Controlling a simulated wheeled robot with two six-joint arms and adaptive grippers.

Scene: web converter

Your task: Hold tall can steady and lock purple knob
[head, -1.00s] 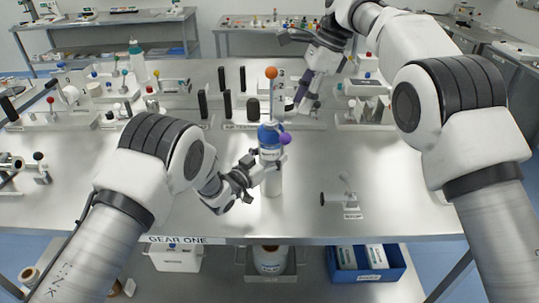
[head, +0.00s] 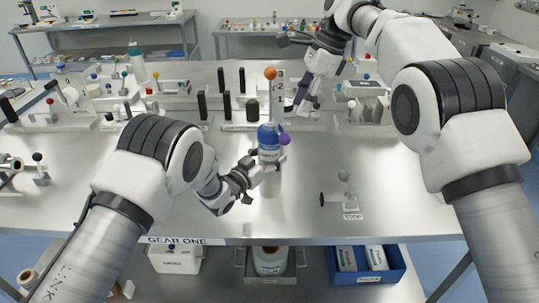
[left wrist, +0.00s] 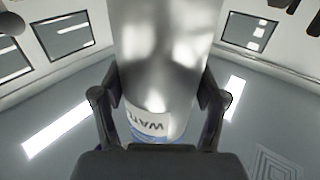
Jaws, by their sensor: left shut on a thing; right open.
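The tall can (head: 270,182) stands upright on the metal table, with a blue upper part and a white label. An orange ball on a thin rod rises above it. The purple knob (head: 284,139) sticks out at the right of the can's top. My left gripper (head: 262,168) is shut on the can from its left side. The left wrist view shows the can (left wrist: 163,60) between both fingers. My right gripper (head: 303,98) is open and empty, up and to the right of the can, apart from the knob.
A small grey fixture with a lever (head: 343,192) stands to the right of the can. Behind the can are black upright posts (head: 227,105) and several racks with coloured knobs. A blue crate (head: 366,266) sits on the lower shelf. The table's front middle is clear.

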